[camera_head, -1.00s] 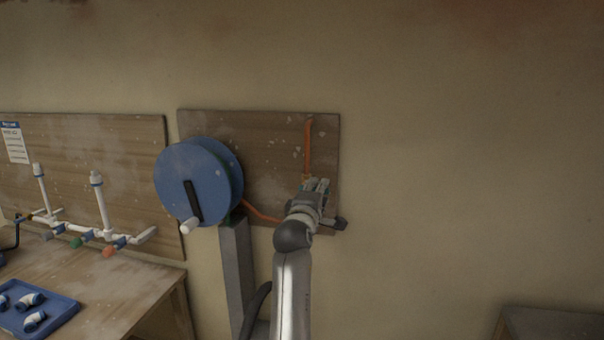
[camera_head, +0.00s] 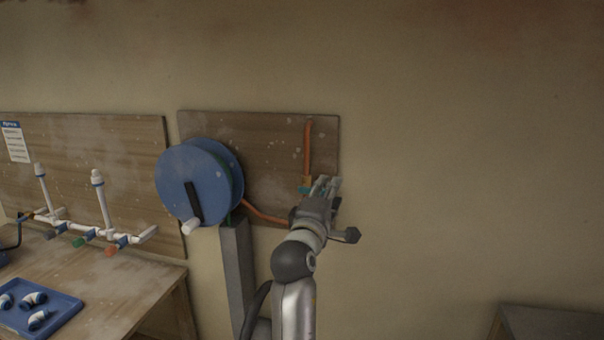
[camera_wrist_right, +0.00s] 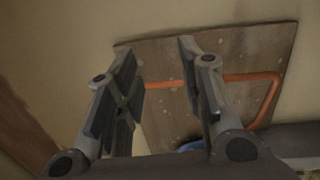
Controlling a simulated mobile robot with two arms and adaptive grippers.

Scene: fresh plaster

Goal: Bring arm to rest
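My right arm (camera_head: 294,265) reaches up from the bottom middle of the head view toward the wall. Its gripper (camera_head: 326,185) is in front of the lower right part of a wooden board that carries an orange pipe (camera_head: 308,148). In the right wrist view the gripper (camera_wrist_right: 160,85) has its two fingers apart with nothing held between them. The board and the orange pipe (camera_wrist_right: 255,78) show beyond the fingers. The lower end of the upright pipe is close to the fingers in the head view, partly hidden. My left gripper is not in view.
A blue reel (camera_head: 195,180) with a crank stands left of my arm on a grey post (camera_head: 235,270). Further left, a workbench (camera_head: 115,280) holds white piping (camera_head: 100,205) and a blue tray (camera_head: 62,312) of fittings. The wall right of my arm is bare; a dark surface (camera_head: 550,322) is low right.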

